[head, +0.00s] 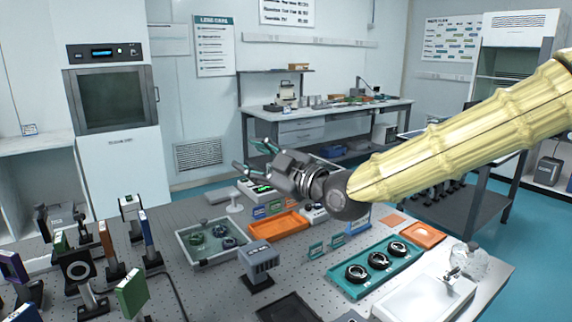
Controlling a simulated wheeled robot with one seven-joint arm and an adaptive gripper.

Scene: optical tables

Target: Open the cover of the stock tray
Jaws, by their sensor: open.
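A grey tray (190,262) on the perforated optical table holds a few dark green and blue-grey round parts. It looks like the stock tray, and a clear cover seems to lie over it, but its edges and handle are hard to make out. My gripper (252,158) is in the air above and behind this tray, pointing left. Its fingers are apart with nothing between them, and it is not touching the tray.
Upright optic mounts (78,270) crowd the table's left side. A grey finned block (258,262) stands right of the grey tray. An orange tray (279,226) lies behind it. A teal tray (350,290) with black rings and a white tray (410,305) are at the right.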

